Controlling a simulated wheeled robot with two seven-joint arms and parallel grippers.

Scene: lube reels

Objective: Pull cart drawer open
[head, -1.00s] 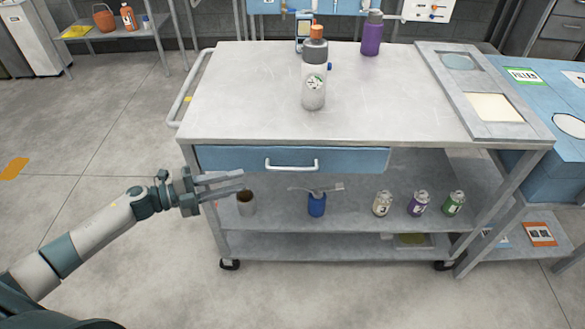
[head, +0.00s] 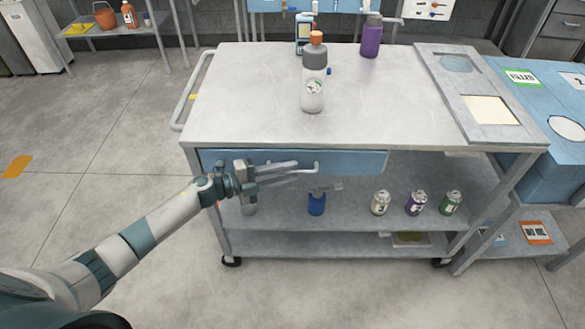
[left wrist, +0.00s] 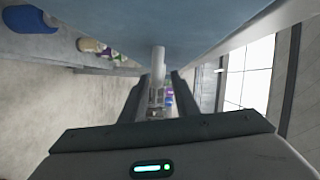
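The blue cart drawer (head: 350,162) sits under the tabletop of the grey cart (head: 240,100), and its front looks flush with the cart. Its white handle (head: 316,168) is mostly hidden behind my left gripper (head: 296,172); only the right end shows clearly. My left gripper reaches in from the left, in front of the drawer, with its fingers apart. In the left wrist view the handle (left wrist: 158,62) shows as a pale bar between the two dark fingers, with a gap on each side. My right gripper is in neither view.
A white bottle with an orange cap (head: 314,85) and a purple bottle (head: 371,36) stand on the cart top. The shelf below the drawer holds a blue container (head: 317,204) and small cans (head: 415,203). A blue bench (head: 555,165) adjoins at right. Floor in front is clear.

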